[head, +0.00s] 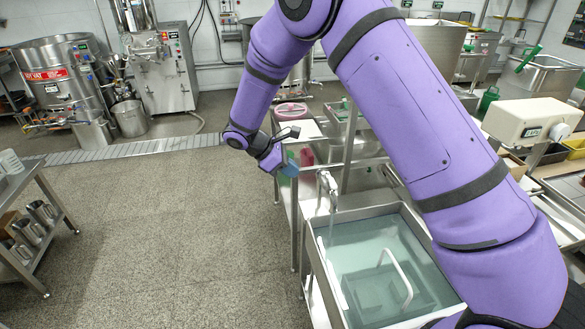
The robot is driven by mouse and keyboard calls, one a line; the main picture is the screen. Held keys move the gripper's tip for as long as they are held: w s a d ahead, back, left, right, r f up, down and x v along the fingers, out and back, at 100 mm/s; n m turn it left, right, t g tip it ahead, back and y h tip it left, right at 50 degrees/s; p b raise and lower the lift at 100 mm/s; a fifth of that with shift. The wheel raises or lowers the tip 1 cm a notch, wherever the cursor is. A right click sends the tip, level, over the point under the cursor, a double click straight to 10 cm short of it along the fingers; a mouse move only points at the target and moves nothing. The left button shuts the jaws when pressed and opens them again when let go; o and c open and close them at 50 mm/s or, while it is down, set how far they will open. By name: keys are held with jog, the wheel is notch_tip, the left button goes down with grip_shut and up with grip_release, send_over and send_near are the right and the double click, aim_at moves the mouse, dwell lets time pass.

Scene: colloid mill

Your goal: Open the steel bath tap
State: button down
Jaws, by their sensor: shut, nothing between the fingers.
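The steel bath tap (327,184) stands at the far left corner of a steel bath (313,262) filled with greenish water. A thin pale streak runs down below its spout; I cannot tell whether it is flowing water. My gripper (288,168) is at the end of my purple arm, to the left of the tap and slightly higher in the picture. It looks shut and holds nothing. A gap shows between it and the tap in this view. The tap's handle is too small to make out clearly.
A white-handled basket (396,276) sits in the bath water. Behind the tap is a steel bench with a pink-lidded tub (291,111). A steel rack with jugs (42,212) stands at left. The floor between is clear. A white scale-like device (530,122) is at right.

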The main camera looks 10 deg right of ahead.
aim_at(330, 184)
jog(key=s+d+f, duration=0.1)
jog(key=d+f, duration=0.4)
jog(key=d, duration=0.4)
jog(key=shift+s, duration=0.15)
jog(key=shift+s+d, duration=0.25)
jog(key=shift+d, duration=0.5)
